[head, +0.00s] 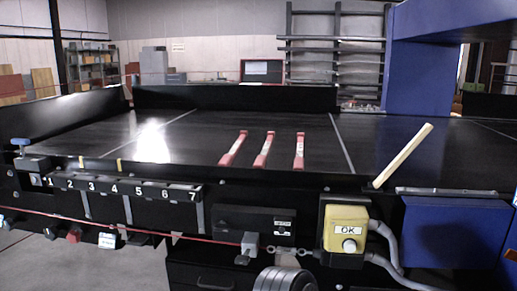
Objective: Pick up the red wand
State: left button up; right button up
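Three thin red wands with pale bands lie apart, side by side, on the black conveyor belt: a left one (232,149), a middle one (264,150) and a right one (299,151). They point away from me, and the left one slants most. I cannot tell which of them the task means. Neither of my grippers is in view.
The belt (190,145) around the wands is clear. A numbered strip (125,188) runs along the front left. A yellow OK button box (346,228) with grey hoses stands out at the front. A blue housing (430,60) rises at the right.

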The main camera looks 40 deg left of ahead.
aim_at(260, 162)
jog(key=k+j, duration=0.15)
jog(key=j, duration=0.25)
jog(key=k+j, duration=0.15)
jog(key=j, duration=0.2)
jog(key=k+j, duration=0.15)
jog(key=j, duration=0.25)
jog(key=k+j, duration=0.15)
jog(key=j, duration=0.25)
jog(key=k+j, duration=0.15)
jog(key=j, duration=0.25)
jog(key=z, duration=0.05)
